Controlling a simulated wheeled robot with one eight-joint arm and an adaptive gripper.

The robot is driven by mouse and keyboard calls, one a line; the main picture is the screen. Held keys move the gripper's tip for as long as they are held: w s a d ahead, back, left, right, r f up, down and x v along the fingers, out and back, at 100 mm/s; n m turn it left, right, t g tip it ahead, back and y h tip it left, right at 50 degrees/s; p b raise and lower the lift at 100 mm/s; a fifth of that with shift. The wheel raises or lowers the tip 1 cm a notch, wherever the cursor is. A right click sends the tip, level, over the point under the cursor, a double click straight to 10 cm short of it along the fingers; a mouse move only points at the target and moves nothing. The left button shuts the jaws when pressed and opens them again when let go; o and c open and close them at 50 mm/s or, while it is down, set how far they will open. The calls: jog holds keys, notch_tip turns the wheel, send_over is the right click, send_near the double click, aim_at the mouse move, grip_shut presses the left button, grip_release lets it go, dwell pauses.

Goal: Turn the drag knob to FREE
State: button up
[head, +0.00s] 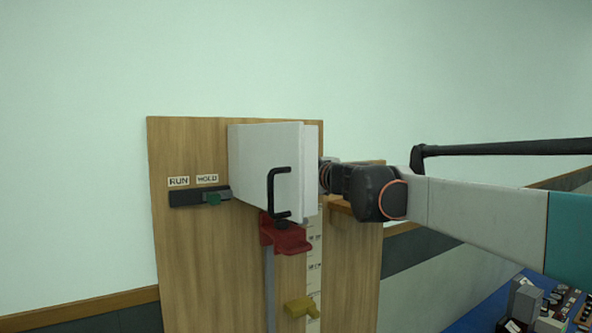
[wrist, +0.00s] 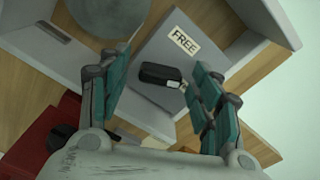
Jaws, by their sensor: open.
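The drag knob (wrist: 160,75) is a black bar-shaped knob with a pale metal end, on a grey plate (wrist: 150,55) in the wrist view. A FREE label (wrist: 184,40) is on the plate just above it. My gripper (wrist: 164,62) is open, with one teal finger on each side of the knob. The knob lies between the fingers, nearer the right one; I cannot tell whether they touch. In the head view the knob is hidden, and the fingers are mostly hidden behind the white door (head: 255,165); my wrist comes in from the right.
The white door has a black handle (head: 279,192) and stands out from a wooden board (head: 185,260). A RUN/HOLD slider (head: 185,198) is at left. A red bracket (head: 285,238) and a yellow block (head: 300,307) are below. A grey disc (wrist: 88,15) shows in the wrist view.

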jog(key=c, duration=1.1)
jog(key=shift+o, duration=0.2)
jog(key=shift+n, duration=0.4)
jog(key=n+b, duration=0.2)
jog(key=n, duration=1)
jog(key=shift+b, duration=0.4)
jog(key=o, duration=1.1)
jog(key=shift+c, duration=0.2)
